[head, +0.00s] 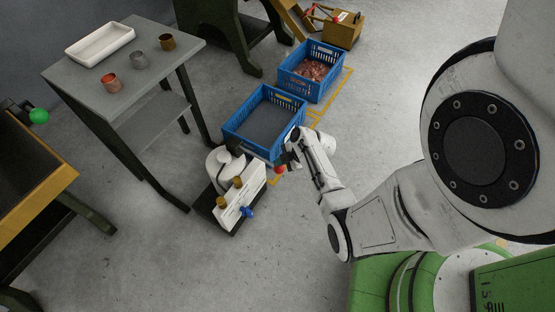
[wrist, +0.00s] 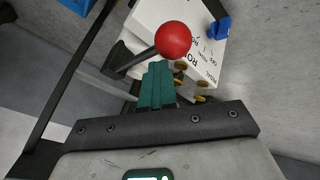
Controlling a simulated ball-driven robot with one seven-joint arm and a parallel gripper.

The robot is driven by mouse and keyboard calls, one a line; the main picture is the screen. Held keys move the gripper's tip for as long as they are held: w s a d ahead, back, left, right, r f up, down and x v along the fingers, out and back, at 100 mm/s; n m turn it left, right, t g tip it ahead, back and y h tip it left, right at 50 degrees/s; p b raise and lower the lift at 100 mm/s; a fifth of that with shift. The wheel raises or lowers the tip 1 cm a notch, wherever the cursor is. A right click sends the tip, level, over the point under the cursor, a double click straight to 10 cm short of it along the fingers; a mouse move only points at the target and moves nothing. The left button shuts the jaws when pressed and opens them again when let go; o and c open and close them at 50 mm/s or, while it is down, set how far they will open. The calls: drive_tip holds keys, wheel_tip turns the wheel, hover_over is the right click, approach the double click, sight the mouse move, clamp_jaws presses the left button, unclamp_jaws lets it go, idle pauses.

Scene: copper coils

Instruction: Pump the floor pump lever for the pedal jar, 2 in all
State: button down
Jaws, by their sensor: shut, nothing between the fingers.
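The floor pump (head: 238,205) is a white lettered unit with brass knobs and a blue tap, on a dark base on the floor. A rounded white vessel stands behind its panel; I cannot tell if it is the pedal jar. The lever's red ball (head: 279,169) is at the unit's right; in the wrist view the red ball (wrist: 173,39) tops a dark rod slanting down left. My gripper (head: 287,159) is shut and empty beside the ball. Its teal fingers (wrist: 157,72) lie just below the ball in the wrist view; contact is unclear.
A blue crate (head: 236,134) stands right behind the pump, and another blue crate (head: 281,74) holds copper-coloured pieces. A grey table (head: 140,62) with a white tray and cups stands at the left. Open floor lies in front of the pump.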

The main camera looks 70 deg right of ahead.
drive_tip(key=shift+s+a+f+b, duration=0.1)
drive_tip(key=shift+s+f+b, duration=0.05)
drive_tip(key=shift+f+b, duration=0.35)
drive_tip(key=shift+s+f+b, duration=0.15)
drive_tip(key=shift+f+b, duration=0.25)
drive_tip(key=shift+f, duration=0.15)
idle(0.8)
drive_tip(key=shift+r, duration=0.15)
idle(0.4)
drive_tip(key=shift+w+d+r+p, duration=0.1)
drive_tip(key=shift+w+r+p, duration=0.1)
drive_tip(key=shift+r+p, duration=0.8)
drive_tip(key=shift+w+d+r+p, duration=0.1)
drive_tip(key=shift+w+r+p, duration=0.15)
drive_tip(key=shift+r+p, duration=0.8)
drive_tip(key=shift+w+r+p, duration=0.2)
drive_tip(key=shift+r+p, duration=0.35)
drive_tip(key=shift+r, duration=0.9)
drive_tip(key=r+p, duration=0.2)
drive_tip(key=r, duration=0.1)
drive_tip(key=r+p, duration=0.1)
drive_tip(key=r, duration=0.1)
drive_tip(key=shift+w+d, duration=0.1)
drive_tip(key=shift+w, duration=0.25)
idle(0.6)
